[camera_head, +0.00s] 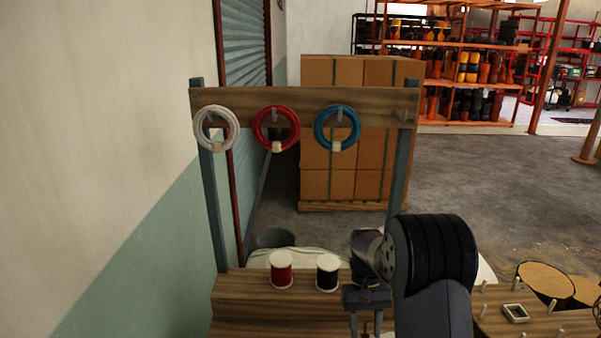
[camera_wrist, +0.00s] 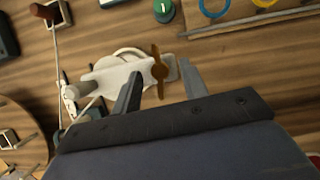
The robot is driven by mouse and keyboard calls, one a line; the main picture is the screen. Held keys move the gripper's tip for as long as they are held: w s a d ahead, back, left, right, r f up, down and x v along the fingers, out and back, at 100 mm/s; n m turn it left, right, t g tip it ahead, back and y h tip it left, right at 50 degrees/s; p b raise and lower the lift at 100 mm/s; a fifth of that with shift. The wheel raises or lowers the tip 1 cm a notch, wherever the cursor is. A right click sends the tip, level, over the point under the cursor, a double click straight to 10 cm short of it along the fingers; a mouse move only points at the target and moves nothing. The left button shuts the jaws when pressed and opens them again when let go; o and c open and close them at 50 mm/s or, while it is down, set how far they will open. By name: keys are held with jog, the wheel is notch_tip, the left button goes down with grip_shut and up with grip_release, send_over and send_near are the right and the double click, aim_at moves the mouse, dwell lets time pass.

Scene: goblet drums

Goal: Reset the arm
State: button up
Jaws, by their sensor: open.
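My gripper (camera_head: 365,322) is low at the front centre of the head view, over the wooden bench, partly hidden by my arm. In the wrist view my gripper (camera_wrist: 160,70) has its two grey fingers spread apart with nothing held between them. Beyond the fingers, a white tool-like item (camera_wrist: 120,75) with a brown wing-shaped part (camera_wrist: 159,72) lies on the wooden surface. I cannot tell how far below the fingertips it is.
A wooden rack (camera_head: 376,97) holds white (camera_head: 201,137), red (camera_head: 258,136) and blue (camera_head: 319,136) coils. A red spool (camera_head: 281,274) and a black spool (camera_head: 327,275) stand left of my gripper. Stacked cartons (camera_head: 345,165) stand behind. A round drum top (camera_head: 545,279) is at right.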

jog(key=shift+w+r, duration=0.25)
jog(key=shift+r, duration=0.2)
jog(key=b+v, duration=0.1)
jog(key=v, duration=0.9)
jog(key=p+x, duration=0.1)
jog(key=x, duration=1)
jog(key=shift+s, duration=0.1)
jog(key=m, duration=0.2)
jog(key=m+y, duration=0.1)
jog(key=m, duration=0.1)
jog(key=m+y, duration=0.1)
jog(key=m, duration=0.1)
jog(key=shift+d+m+t, duration=0.3)
jog(key=shift+d+t, duration=0.05)
jog(key=shift+t, duration=0.05)
jog(key=m+y, duration=0.1)
jog(key=m, duration=0.1)
jog(key=m+t+y+b, duration=0.1)
jog(key=m, duration=0.2)
jog(key=shift+s+d+m, duration=0.15)
jog(key=shift+s+m, duration=0.05)
jog(key=shift+m, duration=0.1)
jog(key=shift+r, duration=0.1)
